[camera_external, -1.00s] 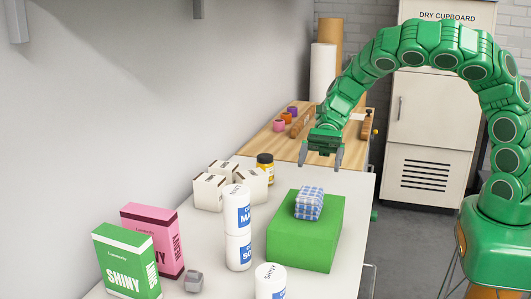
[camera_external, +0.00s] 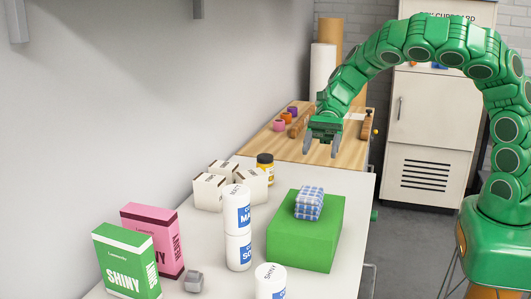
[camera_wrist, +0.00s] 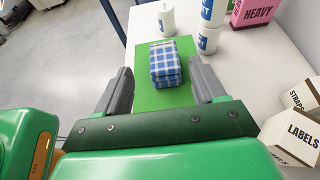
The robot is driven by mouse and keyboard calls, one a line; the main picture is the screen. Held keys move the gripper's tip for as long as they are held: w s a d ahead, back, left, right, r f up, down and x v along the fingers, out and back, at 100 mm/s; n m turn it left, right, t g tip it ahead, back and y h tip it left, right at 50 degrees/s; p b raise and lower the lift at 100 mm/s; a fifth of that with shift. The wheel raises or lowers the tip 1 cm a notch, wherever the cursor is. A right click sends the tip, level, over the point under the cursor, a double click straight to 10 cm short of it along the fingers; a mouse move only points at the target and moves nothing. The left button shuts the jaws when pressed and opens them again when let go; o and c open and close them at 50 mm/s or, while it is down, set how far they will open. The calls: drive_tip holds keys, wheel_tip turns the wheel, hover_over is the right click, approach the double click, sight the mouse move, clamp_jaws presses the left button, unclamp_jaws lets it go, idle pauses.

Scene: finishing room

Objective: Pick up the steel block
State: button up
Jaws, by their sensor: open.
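A small grey block (camera_external: 194,281), which looks like the steel block, sits on the white table at the near left, just right of the pink and green boxes. It does not show in the wrist view. My gripper (camera_external: 321,146) is open and empty, high above the far part of the table and well away from the grey block. In the wrist view its two fingers stand apart, with a blue-and-white checked bundle (camera_wrist: 166,64) seen beyond them. That bundle lies on a green block (camera_external: 290,245) and is not touched.
A green SHINY box (camera_external: 125,262) and a pink box (camera_external: 150,240) stand left of the grey block. Stacked white cans (camera_external: 238,250) and another white can (camera_external: 270,283) stand to its right. White cartons (camera_external: 208,192) and a yellow jar (camera_external: 265,168) are farther back.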

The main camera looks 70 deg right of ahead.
drive_tip(key=w+a+r+n+g, duration=0.1)
drive_tip(key=w+a+n+g, duration=0.15)
drive_tip(key=w+a, duration=0.45)
drive_tip(key=w+a+r+n+g, duration=0.1)
drive_tip(key=w+a+r+g, duration=0.15)
drive_tip(key=a, duration=0.85)
drive_tip(key=w+a+f+m+t, duration=0.1)
drive_tip(key=w+a+f+t, duration=0.1)
drive_tip(key=w+a, duration=0.95)
approach(198, 264)
drive_tip(key=shift+f+x, duration=0.2)
drive_tip(key=shift+x, duration=1)
drive_tip(key=shift+f+x, duration=0.15)
drive_tip(key=shift+x, duration=1.05)
drive_tip(key=shift+f+x, duration=0.2)
drive_tip(key=shift+x, duration=1)
drive_tip(key=shift+w+d, duration=0.15)
clamp_jaws()
drive_tip(key=shift+r, duration=0.1)
